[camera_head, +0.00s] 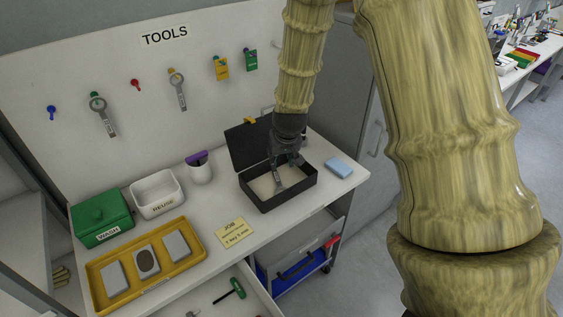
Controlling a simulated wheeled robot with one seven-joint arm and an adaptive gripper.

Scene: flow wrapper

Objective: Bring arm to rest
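My arm, with a bamboo-like surface, comes down from the top of the head view. My gripper (283,170) points down over the open black box (270,204) on the white bench. Its fingers are at or inside the box opening. A grey tool-like piece (279,181) shows at the fingers, but I cannot tell whether it is held or lies in the box. The box lid (248,146) stands raised at the back. The finger gap is too small and dark to read.
A blue block (338,168) lies right of the box. Left are a white cup (200,172), a white REUSE bin (158,195), a green WASH box (101,218) and a yellow tray (145,269). An open drawer (246,298) juts out in front. Tools hang on the back panel.

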